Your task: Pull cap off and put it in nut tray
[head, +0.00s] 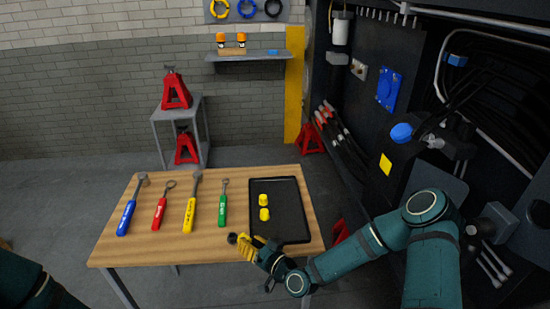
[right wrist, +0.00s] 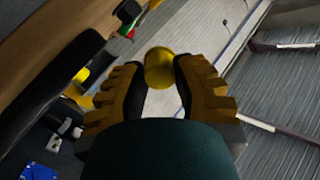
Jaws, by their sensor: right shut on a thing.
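A yellow cap (right wrist: 160,66) sits between the fingertips of my right gripper (right wrist: 160,80), which is shut on it. In the head view my right gripper (head: 246,246) is over the front part of the wooden table, by the near left corner of the black tray (head: 288,225); the cap is hard to tell from the yellow fingers there. Two yellow pieces (head: 263,200) lie in the tray, one behind the other, toward its left side.
A dark round thing (head: 232,238) shows just left of the right fingertips. Several tools, including a green-handled one (head: 223,210), lie on the wooden table (head: 150,245) left of the tray. The dark chassis (head: 400,60) with a blue round part (head: 401,132) stands right. The tray's right half is clear.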

